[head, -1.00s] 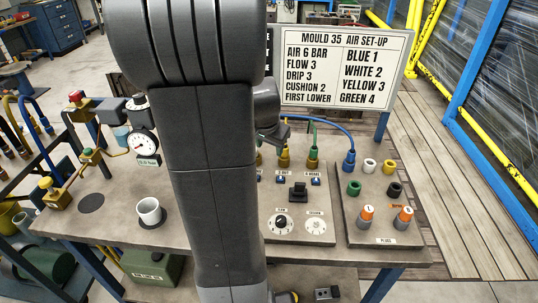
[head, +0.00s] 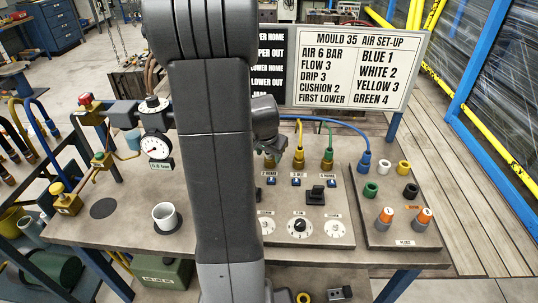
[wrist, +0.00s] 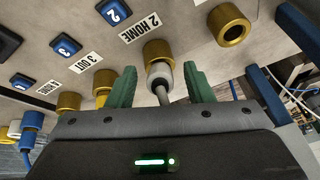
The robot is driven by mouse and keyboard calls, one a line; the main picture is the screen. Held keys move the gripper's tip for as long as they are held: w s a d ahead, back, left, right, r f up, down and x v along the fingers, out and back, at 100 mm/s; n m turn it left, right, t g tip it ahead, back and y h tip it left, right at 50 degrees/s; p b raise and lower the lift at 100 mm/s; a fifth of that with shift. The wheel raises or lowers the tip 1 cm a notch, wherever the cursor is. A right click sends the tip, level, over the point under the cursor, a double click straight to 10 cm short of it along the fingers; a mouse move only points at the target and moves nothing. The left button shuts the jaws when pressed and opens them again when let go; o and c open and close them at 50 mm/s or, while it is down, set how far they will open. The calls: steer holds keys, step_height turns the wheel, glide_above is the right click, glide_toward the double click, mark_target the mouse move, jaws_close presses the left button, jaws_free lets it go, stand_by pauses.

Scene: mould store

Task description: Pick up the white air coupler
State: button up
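In the wrist view the white air coupler (wrist: 160,75) sits at the mouth of a brass socket (wrist: 157,50) beside the "2 HOME" label, with a pale hose running from it toward my gripper. My gripper (wrist: 161,83) has its two green fingers apart, one on each side of the coupler and hose. Gaps show on both sides, so the fingers do not appear to touch it. In the head view my arm hides the coupler and the gripper's fingers.
Neighbouring brass sockets (wrist: 231,25) flank the coupler, and a yellow coupler (wrist: 102,97) is close by. Blue buttons (wrist: 66,46) line the panel. In the head view a plug board (head: 400,236) stands right, a white cup (head: 165,217) and a gauge (head: 156,147) left.

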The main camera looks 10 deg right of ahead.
jaws_close()
steer(key=shift+r, duration=0.1)
step_height(320, 180, up, 10)
steer(key=shift+f, duration=0.15)
